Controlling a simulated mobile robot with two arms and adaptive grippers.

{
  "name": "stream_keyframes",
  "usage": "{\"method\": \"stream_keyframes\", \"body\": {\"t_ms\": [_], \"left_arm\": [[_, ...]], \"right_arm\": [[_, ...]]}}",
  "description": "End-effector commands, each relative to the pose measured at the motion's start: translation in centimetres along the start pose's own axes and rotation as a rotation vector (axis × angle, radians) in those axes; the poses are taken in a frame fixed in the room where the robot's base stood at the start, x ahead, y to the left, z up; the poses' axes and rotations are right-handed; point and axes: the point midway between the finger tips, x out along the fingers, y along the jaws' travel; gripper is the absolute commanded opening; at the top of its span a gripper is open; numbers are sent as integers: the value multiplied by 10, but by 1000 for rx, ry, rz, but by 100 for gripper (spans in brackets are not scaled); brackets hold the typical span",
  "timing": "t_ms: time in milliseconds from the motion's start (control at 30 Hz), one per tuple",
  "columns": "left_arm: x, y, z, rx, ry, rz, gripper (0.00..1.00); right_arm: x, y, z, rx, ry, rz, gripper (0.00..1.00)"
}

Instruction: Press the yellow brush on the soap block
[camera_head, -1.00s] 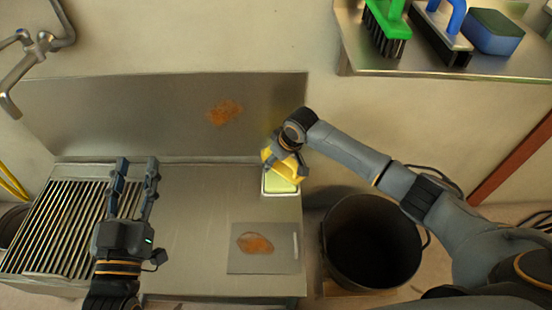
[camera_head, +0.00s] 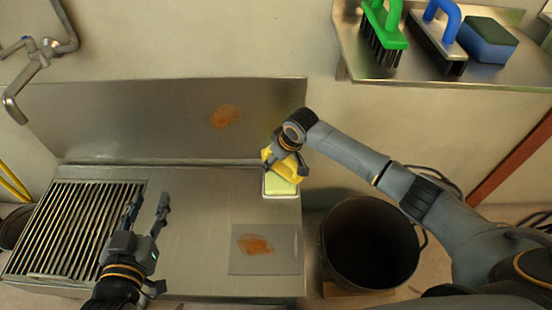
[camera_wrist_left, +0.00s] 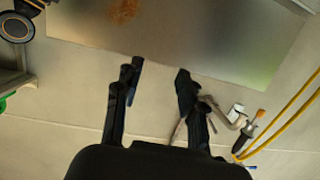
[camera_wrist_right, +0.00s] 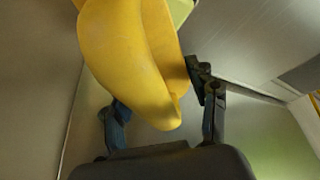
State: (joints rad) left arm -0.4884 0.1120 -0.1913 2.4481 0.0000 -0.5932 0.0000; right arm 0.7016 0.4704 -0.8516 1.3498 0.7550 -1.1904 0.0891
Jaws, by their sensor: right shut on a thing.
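The yellow brush (camera_head: 290,168) is in my right gripper (camera_head: 283,155) at the back right of the metal counter. It is right over the pale yellow-green soap block (camera_head: 281,186), which sits in a light tray; I cannot tell whether they touch. In the right wrist view the brush's yellow handle (camera_wrist_right: 130,60) lies between the fingers, with a bit of the soap block (camera_wrist_right: 180,10) behind it. My left gripper (camera_head: 148,212) is open and empty over the counter, by the grate. It also shows open in the left wrist view (camera_wrist_left: 158,82).
A flat sheet (camera_head: 264,262) with a brown stain lies on the counter. Another stain (camera_head: 225,116) is on the backsplash. A black bin (camera_head: 370,245) stands right of the counter. A shelf (camera_head: 430,72) above holds a green brush, a blue brush and a sponge.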

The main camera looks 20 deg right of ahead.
Motion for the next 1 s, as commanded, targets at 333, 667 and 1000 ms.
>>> {"method": "stream_keyframes", "body": {"t_ms": [333,667,1000], "left_arm": [[-7,-4,27,1,-151,-9,40],[-18,-7,52,0,-292,-17,40],[-30,-11,73,-1,-413,-25,40]], "right_arm": [[-6,0,-3,0,1,0,33],[-10,0,-4,0,1,0,33],[-13,0,-6,0,1,0,33]]}}
